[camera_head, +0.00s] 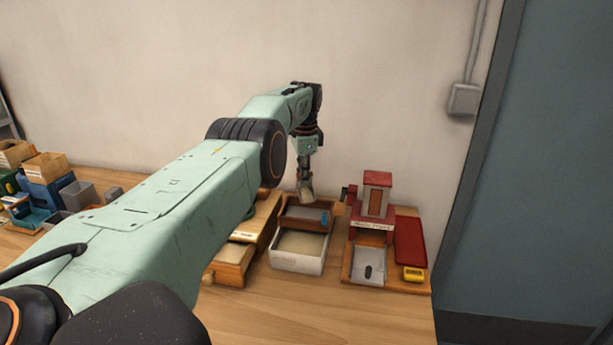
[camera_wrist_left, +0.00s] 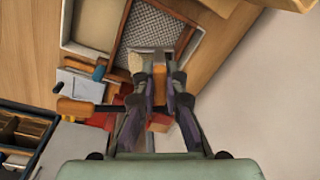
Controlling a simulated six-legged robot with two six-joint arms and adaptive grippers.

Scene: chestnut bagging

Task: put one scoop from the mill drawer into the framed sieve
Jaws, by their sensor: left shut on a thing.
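My left gripper (camera_head: 305,181) hangs above the framed sieve, a wooden frame (camera_head: 289,208) with grey mesh. It is shut on a scoop, whose pale tan part (camera_head: 306,195) shows just below the fingers. In the left wrist view the left gripper (camera_wrist_left: 160,88) is close up, with the scoop's pale end (camera_wrist_left: 135,62) beside the fingers and the sieve mesh (camera_wrist_left: 160,28) beyond. I cannot see what the scoop holds. My right gripper is out of view.
A white-walled bin (camera_head: 297,264) with pale contents sits in front of the sieve. A wooden box with an open drawer (camera_head: 232,264) is at left. A red tray (camera_head: 410,240) and yellow device (camera_head: 413,273) lie right. Front table is clear.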

